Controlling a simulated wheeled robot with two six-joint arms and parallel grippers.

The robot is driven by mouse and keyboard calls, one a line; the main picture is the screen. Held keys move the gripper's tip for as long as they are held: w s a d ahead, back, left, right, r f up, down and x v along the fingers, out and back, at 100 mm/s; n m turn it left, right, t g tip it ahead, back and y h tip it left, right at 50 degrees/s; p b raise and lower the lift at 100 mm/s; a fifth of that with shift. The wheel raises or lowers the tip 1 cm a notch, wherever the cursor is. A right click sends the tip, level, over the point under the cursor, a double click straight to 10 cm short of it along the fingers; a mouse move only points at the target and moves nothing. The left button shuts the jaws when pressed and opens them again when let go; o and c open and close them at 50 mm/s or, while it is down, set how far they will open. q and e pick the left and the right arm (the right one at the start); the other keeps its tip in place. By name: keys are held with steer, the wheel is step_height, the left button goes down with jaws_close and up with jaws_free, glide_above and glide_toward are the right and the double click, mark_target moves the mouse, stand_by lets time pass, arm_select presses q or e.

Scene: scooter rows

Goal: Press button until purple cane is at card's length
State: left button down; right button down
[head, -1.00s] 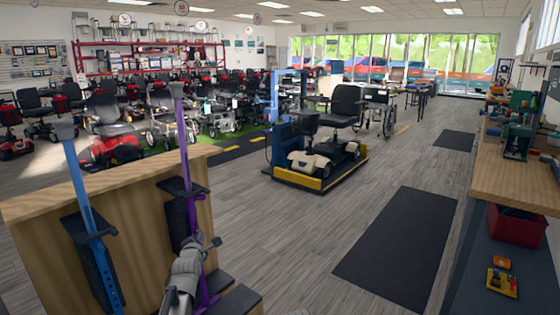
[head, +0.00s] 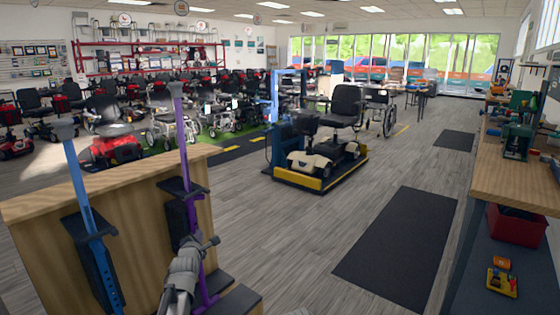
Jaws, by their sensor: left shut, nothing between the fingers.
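The purple cane (head: 181,140) stands almost upright against the front of the wooden counter, its grey handle above the top edge. A dark clip and dark panel sit along its shaft. My left gripper (head: 211,241) is shut and empty, in front of the cane's lower shaft and overlapping it in the picture. I cannot tell whether it touches the cane. A button is not distinguishable; the gripper hides part of the shaft. A blue cane (head: 82,190) leans to the left with a similar dark panel. I cannot make out a card. My right gripper is not visible.
The wooden counter (head: 140,175) stands behind the canes, with a dark step (head: 238,301) at lower right. A mobility scooter (head: 325,155) sits on a yellow-edged platform in the middle. A workbench (head: 520,172) runs along the right. The floor between is clear, with a dark mat (head: 400,245).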

arm_select(q)
steer(key=shift+w+a+r, duration=0.1)
steer(key=shift+w+a, duration=0.2)
steer(key=shift+a, duration=0.1)
stand_by(0.6)
steer(key=shift+s+d, duration=0.1)
steer(key=shift+s+d, duration=0.6)
steer(key=shift+d, duration=0.05)
steer(key=s+d, duration=0.3)
steer(key=d, duration=0.1)
steer(key=shift+s+d, duration=0.4)
stand_by(3.4)
